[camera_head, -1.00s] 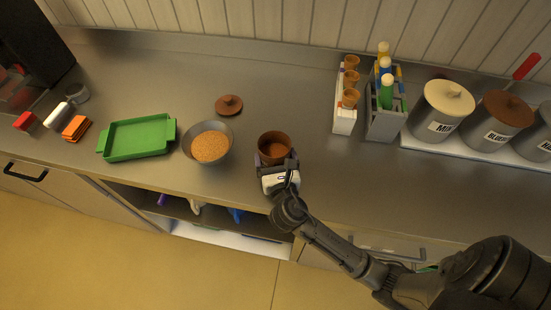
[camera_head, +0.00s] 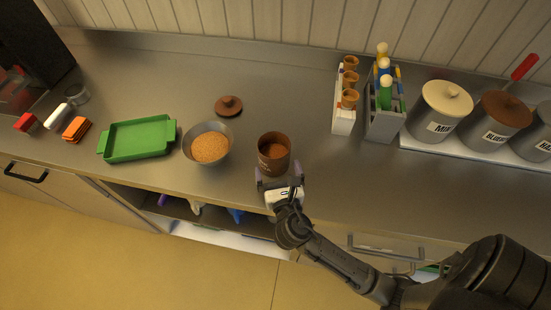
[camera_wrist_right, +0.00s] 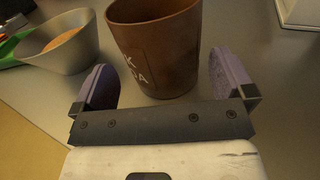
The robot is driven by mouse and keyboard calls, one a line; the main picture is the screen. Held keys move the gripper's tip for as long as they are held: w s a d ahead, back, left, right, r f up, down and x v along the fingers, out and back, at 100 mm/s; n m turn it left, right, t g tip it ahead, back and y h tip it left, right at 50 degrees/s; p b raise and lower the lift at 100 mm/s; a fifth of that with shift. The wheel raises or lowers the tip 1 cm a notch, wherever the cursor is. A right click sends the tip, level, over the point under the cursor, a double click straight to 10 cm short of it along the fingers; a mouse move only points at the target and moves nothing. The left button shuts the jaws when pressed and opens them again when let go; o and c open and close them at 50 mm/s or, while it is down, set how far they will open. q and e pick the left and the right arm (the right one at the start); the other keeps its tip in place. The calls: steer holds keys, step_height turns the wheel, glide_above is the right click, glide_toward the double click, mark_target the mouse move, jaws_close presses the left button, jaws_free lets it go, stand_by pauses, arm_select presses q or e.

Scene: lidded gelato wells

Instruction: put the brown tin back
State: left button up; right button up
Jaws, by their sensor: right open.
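The brown tin (camera_head: 274,154) stands upright and lidless on the counter, right of the grey bowl. Its inside looks brown, and part of a pale label shows in the right wrist view (camera_wrist_right: 158,50). A round brown lid with a knob (camera_head: 229,105) lies on the counter behind the bowl. My right gripper (camera_head: 279,182) is open and empty just in front of the tin. In the right wrist view its purple fingers (camera_wrist_right: 168,80) are spread to either side of the tin's near base, apart from it. My left gripper is not in view.
A grey bowl of orange-brown crumbs (camera_head: 222,155) and a green tray (camera_head: 138,154) stand left of the tin. A cone holder (camera_head: 343,120), a grey bottle caddy (camera_head: 385,127) and lidded canisters (camera_head: 437,122) stand right. Counter between tin and caddy is clear.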

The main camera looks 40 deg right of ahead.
steer(key=v, duration=0.6)
steer(key=shift+s+a, duration=0.15)
steer(key=shift+s, duration=0.15)
steer(key=shift+s+a, duration=0.3)
steer(key=shift+s, duration=0.2)
stand_by(0.8)
